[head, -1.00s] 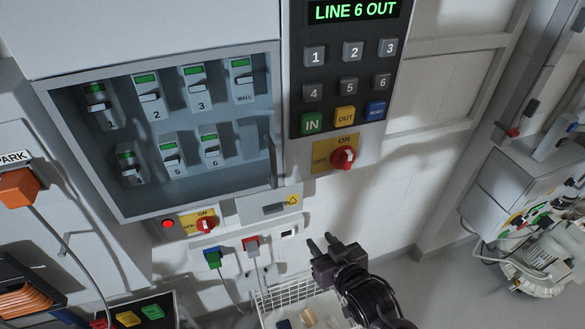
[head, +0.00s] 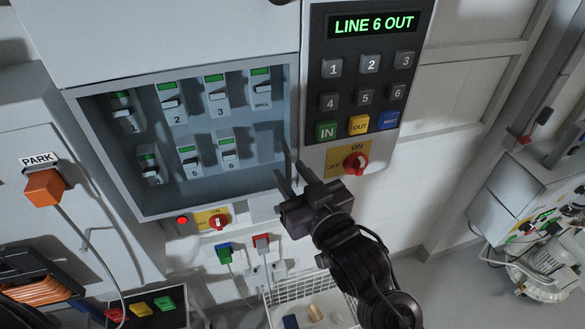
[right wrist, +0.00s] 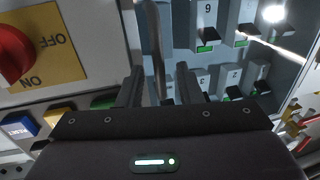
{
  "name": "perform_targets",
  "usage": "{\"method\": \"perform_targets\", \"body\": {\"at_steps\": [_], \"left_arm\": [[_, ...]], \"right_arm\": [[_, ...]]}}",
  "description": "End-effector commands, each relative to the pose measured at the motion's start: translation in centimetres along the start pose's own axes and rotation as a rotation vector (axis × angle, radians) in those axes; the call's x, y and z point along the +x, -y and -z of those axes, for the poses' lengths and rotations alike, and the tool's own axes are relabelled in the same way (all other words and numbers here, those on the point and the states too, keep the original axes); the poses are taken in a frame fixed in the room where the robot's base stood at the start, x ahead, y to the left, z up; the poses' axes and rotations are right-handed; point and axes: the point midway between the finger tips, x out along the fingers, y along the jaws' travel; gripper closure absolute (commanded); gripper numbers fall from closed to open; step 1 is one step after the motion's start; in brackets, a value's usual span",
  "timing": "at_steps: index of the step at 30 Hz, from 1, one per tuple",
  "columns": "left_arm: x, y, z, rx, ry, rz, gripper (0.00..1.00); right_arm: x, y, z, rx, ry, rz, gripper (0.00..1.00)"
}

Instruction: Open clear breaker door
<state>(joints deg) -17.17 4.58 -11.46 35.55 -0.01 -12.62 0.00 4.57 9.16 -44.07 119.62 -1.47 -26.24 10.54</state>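The breaker box (head: 200,207) is a grey frame around several numbered breakers, at the left of centre in the head view. Its clear door is hard to make out; bright glare in the right wrist view may lie on its pane. My right gripper (head: 292,162) is open at the box's lower right edge. In the right wrist view a grey upright bar, seemingly the door's handle (right wrist: 155,40), shows between the spread fingers of my right gripper (right wrist: 160,80). I cannot tell whether they touch it.
Right of the box is a keypad panel (head: 345,118) reading LINE 6 OUT, with a red rotary switch (head: 355,163) below. Another red switch (head: 217,221) is under the box. A white wire basket (head: 277,317) stands below. An orange PARK plug (head: 45,189) is at left.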

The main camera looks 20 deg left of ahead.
Motion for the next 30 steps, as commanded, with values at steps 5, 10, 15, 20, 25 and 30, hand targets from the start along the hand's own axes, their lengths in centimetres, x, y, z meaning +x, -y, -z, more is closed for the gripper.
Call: {"method": "perform_targets", "body": {"at_steps": [5, 10, 15, 20, 25, 30], "left_arm": [[-0.17, -0.01, -0.03, 0.0, 0.001, 0.0, 0.64], [-0.14, -0.01, -0.05, 0.0, 0.001, 0.0, 0.64], [-0.14, -0.01, -0.06, 0.0, 0.001, 0.0, 0.64], [-0.14, -0.01, -0.07, 0.0, 0.001, 0.0, 0.64], [-0.14, -0.01, -0.07, 0.0, 0.001, 0.0, 0.64], [-0.21, -0.04, -0.07, 0.0, 0.001, 0.0, 0.64]], "right_arm": [[0.52, 0.01, -0.04, 0.0, 0.001, 0.0, 0.68], [0.5, 0.0, -0.07, 0.0, 0.001, 0.0, 0.69], [0.49, -0.01, -0.08, 0.0, 0.001, 0.0, 0.91], [0.48, -0.01, -0.08, 0.0, 0.001, 0.0, 1.0], [0.47, -0.02, -0.08, 0.0, 0.001, 0.0, 1.0], [0.39, 0.18, -0.09, 0.001, 0.002, -0.001, 1.0]]}}
